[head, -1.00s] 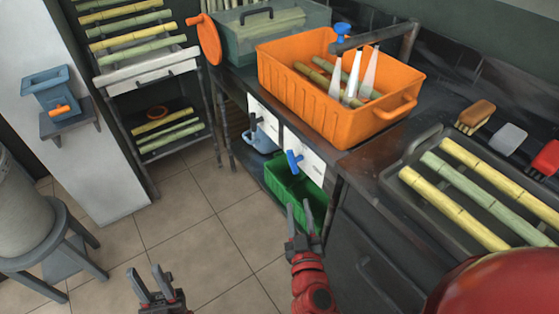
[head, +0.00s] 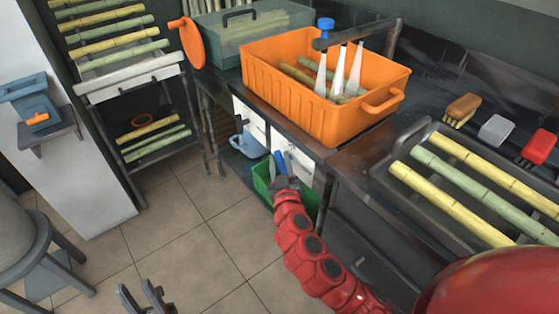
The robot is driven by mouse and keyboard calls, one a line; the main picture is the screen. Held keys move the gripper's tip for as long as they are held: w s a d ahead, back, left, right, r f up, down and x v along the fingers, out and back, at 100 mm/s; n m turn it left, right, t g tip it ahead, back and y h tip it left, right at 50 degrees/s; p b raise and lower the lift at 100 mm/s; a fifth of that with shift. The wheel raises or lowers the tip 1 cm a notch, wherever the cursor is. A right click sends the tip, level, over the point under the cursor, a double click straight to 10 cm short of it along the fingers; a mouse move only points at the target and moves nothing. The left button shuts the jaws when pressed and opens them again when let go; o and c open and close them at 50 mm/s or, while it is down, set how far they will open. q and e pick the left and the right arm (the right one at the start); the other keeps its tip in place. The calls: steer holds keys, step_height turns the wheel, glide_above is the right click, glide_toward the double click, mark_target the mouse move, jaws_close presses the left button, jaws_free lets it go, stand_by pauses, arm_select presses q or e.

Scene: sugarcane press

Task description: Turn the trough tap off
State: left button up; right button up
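Two tap-like parts are blue. A blue lever (head: 281,163) is on the right white panel (head: 301,166) under the counter. A blue knob (head: 326,24) tops a dark pipe (head: 358,34) above the orange tub. I cannot tell from the view which one is called the trough tap. My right gripper (head: 280,161) is at the lever, with its fingers apart on either side of it; contact is unclear. The gripper and wrist hide the lever's lower part. My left gripper (head: 138,290) is open and empty, low over the floor.
An orange tub (head: 292,101) with cane and white cones stands on the counter. A green bin (head: 262,178) is below the panels, partly hidden by my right arm. Another panel (head: 249,119) has a dark lever. The tiled floor (head: 190,245) is open at left.

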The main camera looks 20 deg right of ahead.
steer(key=shift+w, duration=0.2)
jaws_close()
